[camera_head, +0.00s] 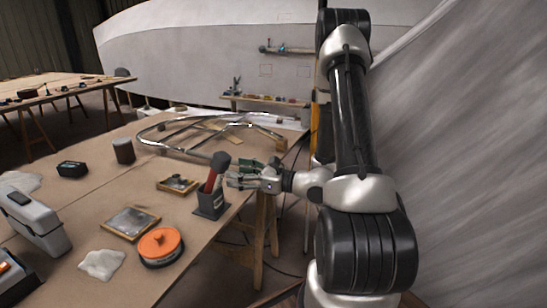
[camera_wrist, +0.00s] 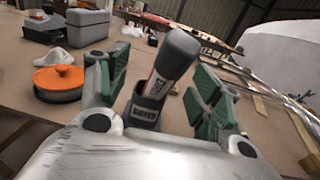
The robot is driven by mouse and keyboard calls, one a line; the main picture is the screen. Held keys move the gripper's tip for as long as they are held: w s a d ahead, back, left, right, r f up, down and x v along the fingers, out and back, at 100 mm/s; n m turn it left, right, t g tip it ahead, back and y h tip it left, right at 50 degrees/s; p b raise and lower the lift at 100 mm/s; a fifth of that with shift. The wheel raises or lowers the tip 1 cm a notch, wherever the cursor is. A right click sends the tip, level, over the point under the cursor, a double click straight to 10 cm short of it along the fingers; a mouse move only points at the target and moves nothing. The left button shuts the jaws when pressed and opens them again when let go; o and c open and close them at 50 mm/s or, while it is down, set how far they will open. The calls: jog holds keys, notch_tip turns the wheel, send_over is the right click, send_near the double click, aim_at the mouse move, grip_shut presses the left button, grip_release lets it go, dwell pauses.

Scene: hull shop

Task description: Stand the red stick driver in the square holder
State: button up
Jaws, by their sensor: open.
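The red stick driver (camera_head: 211,180) stands in the dark square holder (camera_head: 211,204), leaning a little, with its thick dark grey end up. In the wrist view the driver (camera_wrist: 165,72) rises out of the holder (camera_wrist: 143,113), which has a pale label on its front. My gripper (camera_head: 234,174) is just right of the driver in the head view, level with its upper part. In the wrist view its green-padded fingers (camera_wrist: 158,88) are spread on either side of the driver, with gaps to it. Its lower end is hidden inside the holder.
An orange-lidded round tin (camera_head: 160,244), a framed tray (camera_head: 131,222) and a small wooden tray (camera_head: 177,184) lie left of the holder. A bent metal tube frame (camera_head: 180,147) lies behind. A grey case (camera_head: 35,222) stands far left. The table's right edge is close by the holder.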

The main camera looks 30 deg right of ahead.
jog(key=s+a+r+n+g+y, duration=0.3)
jog(key=s+a+r+n+g, duration=0.35)
jog(key=s+a+n, duration=0.2)
jog(key=s+d+r+n+g+h, duration=0.1)
jog(key=s+n+g+h, duration=0.3)
jog(key=s+n+g, duration=0.7)
jog(key=s+d+r+n+t+h, duration=0.2)
jog(key=d+r+n+t+h, duration=0.2)
jog(key=d, duration=0.3)
jog(key=s+d+r+n+t+h, duration=0.2)
jog(key=d+r+n+t+h, duration=0.2)
jog(key=d+h, duration=0.2)
jog(key=shift+s+d+r+h, duration=0.3)
jog(key=shift+s+d+r, duration=0.1)
jog(key=shift+d, duration=0.6)
jog(key=shift+n, duration=0.25)
